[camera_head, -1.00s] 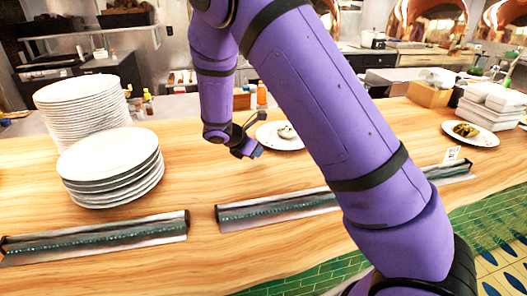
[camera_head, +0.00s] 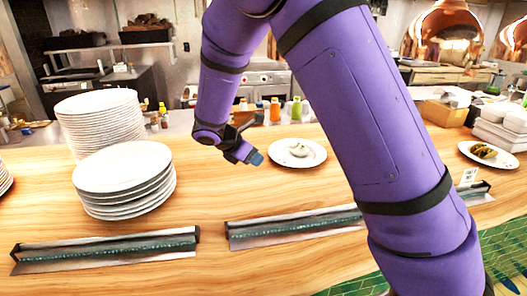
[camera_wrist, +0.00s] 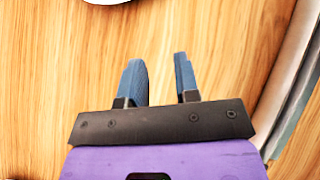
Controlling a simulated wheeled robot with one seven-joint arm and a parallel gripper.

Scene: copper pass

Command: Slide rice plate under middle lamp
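A white plate with a small white mound of food, seemingly the rice plate (camera_head: 297,153), lies on the wooden counter just right of my gripper (camera_head: 255,158). In the wrist view the edge of a white plate (camera_wrist: 108,1) shows at the top, ahead of the fingers. My gripper (camera_wrist: 158,80) has two blue fingertips with a gap between them and bare wood beneath; it holds nothing. In the head view the gripper is beside the plate, apart from it. Copper lamps (camera_head: 445,35) hang at the upper right; my arm may hide others.
Stacks of white plates (camera_head: 123,178) stand at the left. Metal ticket rails (camera_head: 105,248) lie along the counter's front. Another food plate (camera_head: 490,154) and white containers (camera_head: 503,125) are at the right. Bottles (camera_head: 275,110) stand behind the rice plate.

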